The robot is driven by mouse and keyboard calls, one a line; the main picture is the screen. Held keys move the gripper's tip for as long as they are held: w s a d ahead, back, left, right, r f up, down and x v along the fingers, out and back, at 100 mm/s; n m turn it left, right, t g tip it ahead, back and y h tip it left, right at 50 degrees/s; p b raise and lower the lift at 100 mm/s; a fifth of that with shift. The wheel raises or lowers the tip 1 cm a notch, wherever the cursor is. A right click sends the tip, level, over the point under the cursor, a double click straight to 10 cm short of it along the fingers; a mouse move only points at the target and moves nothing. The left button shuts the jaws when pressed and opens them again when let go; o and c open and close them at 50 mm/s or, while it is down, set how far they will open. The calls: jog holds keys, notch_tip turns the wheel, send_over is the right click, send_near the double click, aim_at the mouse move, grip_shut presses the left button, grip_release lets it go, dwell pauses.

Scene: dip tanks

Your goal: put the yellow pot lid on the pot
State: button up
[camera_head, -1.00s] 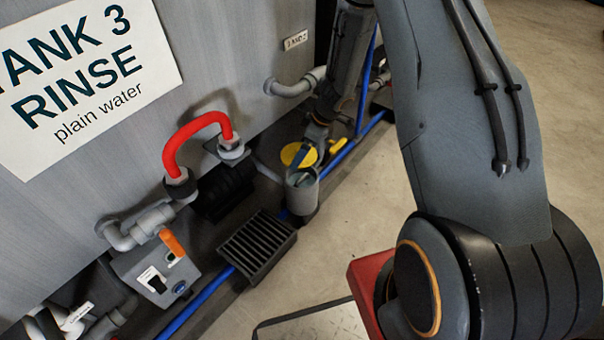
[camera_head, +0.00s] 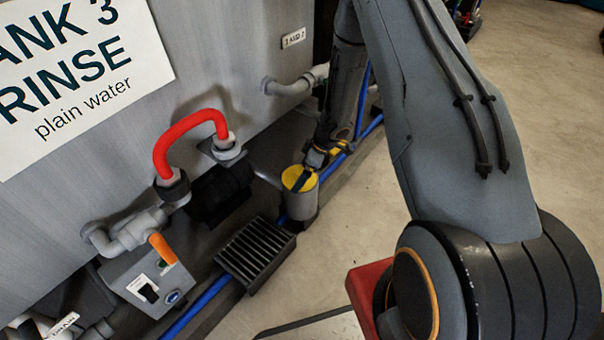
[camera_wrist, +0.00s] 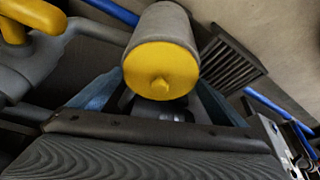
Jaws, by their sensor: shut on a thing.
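The yellow pot lid (camera_head: 290,177) covers the mouth of the grey cylindrical pot (camera_head: 303,206), which stands upright beside the tank. In the wrist view the lid (camera_wrist: 150,66) faces me with its small knob, and the pot's side (camera_wrist: 160,20) shows beyond it. The lid looks lined up with the rim; I cannot tell whether it rests fully on it. My gripper (camera_head: 305,178) is over the lid and shut on it. In the wrist view its blue fingers (camera_wrist: 160,98) reach in from both sides of the lid; their exact contact is hidden.
A yellow valve handle (camera_wrist: 40,42) is close to the left of the pot in the wrist view. Open floor (camera_head: 360,215) is to the right.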

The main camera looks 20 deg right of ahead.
jog(key=shift+o, duration=0.2)
jog(key=shift+s+f, duration=0.15)
jog(key=shift+f, duration=0.4)
jog(key=o, duration=0.7)
jog(key=shift+c, duration=0.2)
jog(key=shift+r, duration=0.15)
jog(key=p+v, duration=0.4)
jog(key=v, duration=0.8)
jog(key=shift+r+p, duration=0.4)
jog(key=shift+r, duration=0.1)
jog(key=shift+a, duration=0.1)
